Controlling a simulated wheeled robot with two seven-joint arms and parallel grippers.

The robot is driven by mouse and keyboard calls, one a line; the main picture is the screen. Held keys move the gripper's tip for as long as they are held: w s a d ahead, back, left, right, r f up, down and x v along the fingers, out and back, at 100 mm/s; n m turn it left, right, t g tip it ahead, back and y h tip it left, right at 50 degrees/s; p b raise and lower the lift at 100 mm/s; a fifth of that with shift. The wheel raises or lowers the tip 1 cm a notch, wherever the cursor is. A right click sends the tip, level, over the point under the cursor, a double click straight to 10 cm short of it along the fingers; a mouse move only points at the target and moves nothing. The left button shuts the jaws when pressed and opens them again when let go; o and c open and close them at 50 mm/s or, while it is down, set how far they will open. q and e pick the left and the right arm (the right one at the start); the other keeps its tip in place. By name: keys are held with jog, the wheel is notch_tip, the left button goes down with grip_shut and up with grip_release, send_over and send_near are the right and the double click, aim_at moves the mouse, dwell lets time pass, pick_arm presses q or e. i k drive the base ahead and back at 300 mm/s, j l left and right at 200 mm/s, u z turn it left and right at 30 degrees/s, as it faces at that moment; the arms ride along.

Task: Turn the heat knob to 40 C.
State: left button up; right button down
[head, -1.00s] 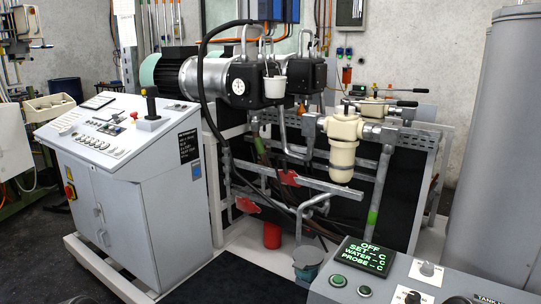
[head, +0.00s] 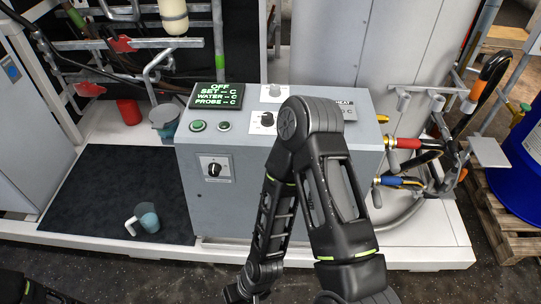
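The grey control box (head: 285,190) stands in the middle. Its display (head: 217,95) reads OFF, with dashes for SET, WATER and PROBE. A black knob (head: 266,120) on a white plate and a pale knob (head: 274,90) are on its top; another black knob (head: 213,169) is on the front face. A label partly reading HEAT (head: 344,103) is half hidden by my arm; I cannot tell which knob it names. My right arm bends in front of the box, its far end low near the bottom edge, away from the knobs; its fingers are not clear. My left gripper is not visible.
Two round green buttons (head: 198,126) are below the display. A white-handled mug (head: 147,219) is on the dark mat (head: 110,190). Hoses and valve handles (head: 405,145) crowd the box's right side. A blue drum (head: 525,160) stands on a pallet at far right.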

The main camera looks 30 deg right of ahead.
aim_at(267, 120)
jog(key=z, duration=0.4)
jog(key=i+j+z, duration=0.1)
jog(key=z, duration=0.3)
jog(key=j+z, duration=0.1)
jog(key=z, duration=0.3)
jog(key=i+j+z, duration=0.1)
jog(key=z, duration=0.3)
